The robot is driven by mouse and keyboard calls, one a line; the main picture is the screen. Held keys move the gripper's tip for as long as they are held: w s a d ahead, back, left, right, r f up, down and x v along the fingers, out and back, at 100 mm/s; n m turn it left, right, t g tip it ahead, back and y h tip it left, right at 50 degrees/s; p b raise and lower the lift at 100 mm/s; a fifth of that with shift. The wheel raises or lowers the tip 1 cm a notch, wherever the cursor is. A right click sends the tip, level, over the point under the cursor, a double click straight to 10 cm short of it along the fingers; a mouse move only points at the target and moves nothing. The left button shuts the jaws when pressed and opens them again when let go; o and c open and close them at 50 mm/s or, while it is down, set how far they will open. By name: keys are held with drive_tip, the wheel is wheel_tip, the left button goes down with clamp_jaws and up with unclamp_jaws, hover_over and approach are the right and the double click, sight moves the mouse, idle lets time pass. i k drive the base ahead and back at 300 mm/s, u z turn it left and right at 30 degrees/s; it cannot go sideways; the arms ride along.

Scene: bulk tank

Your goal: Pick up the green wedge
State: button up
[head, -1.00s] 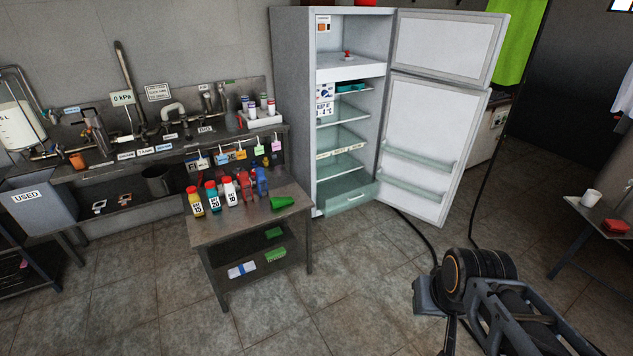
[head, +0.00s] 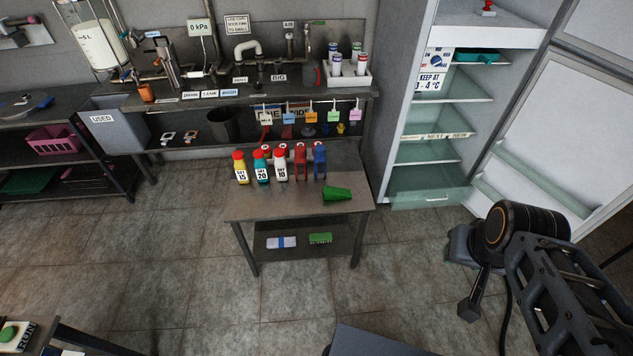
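The green wedge (head: 337,194) lies on the top of the small metal table (head: 245,208), near its right front part. It is right of the row of bottles and apart from them. Part of my arm shows at the lower right, over the floor and well apart from the wedge. I cannot make out my gripper's fingers in this view.
Yellow, teal and white labelled bottles (head: 281,165) and red and blue clamp-like items (head: 319,160) stand behind and left of the wedge. A fridge (head: 398,90) with open doors stands right of the table.

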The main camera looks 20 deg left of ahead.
sight(330, 193)
drive_tip(key=u, duration=1.05)
drive_tip(key=i, duration=1.05)
drive_tip(key=u, duration=1.1)
